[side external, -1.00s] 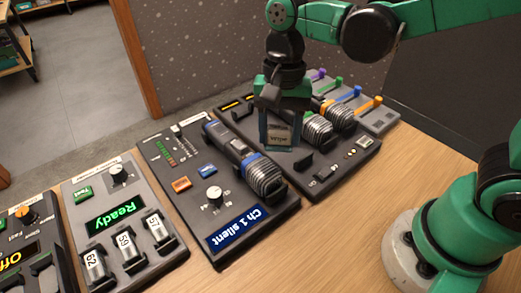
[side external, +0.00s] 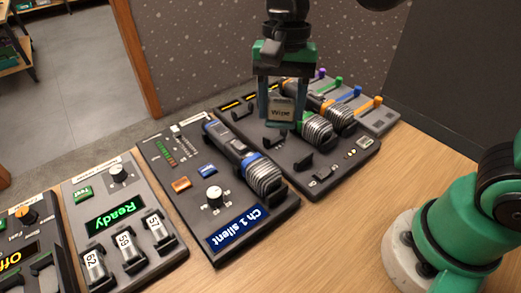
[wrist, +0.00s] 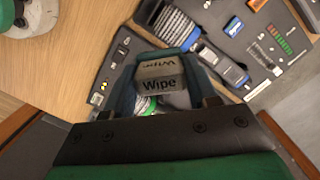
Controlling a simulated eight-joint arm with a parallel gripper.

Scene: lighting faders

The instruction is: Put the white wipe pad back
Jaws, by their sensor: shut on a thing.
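The white wipe pad (side external: 281,110), a small pale block marked "Wipe", is held between the fingers of my gripper (side external: 280,118). The pad also shows in the wrist view (wrist: 159,83), between the two blue-grey fingers of my gripper (wrist: 160,70). It hangs above the dark microphone panel (side external: 304,180), in front of the green-banded microphone (side external: 319,131). No clear contact between pad and panel shows.
A blue-banded microphone (side external: 245,159) lies on the panel to the left, with the "Ch 1 silent" display (side external: 239,228). An orange-banded microphone (side external: 338,113) lies to the right. Coloured faders (side external: 356,94) stand behind it. Bare wooden table (side external: 335,235) lies in front.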

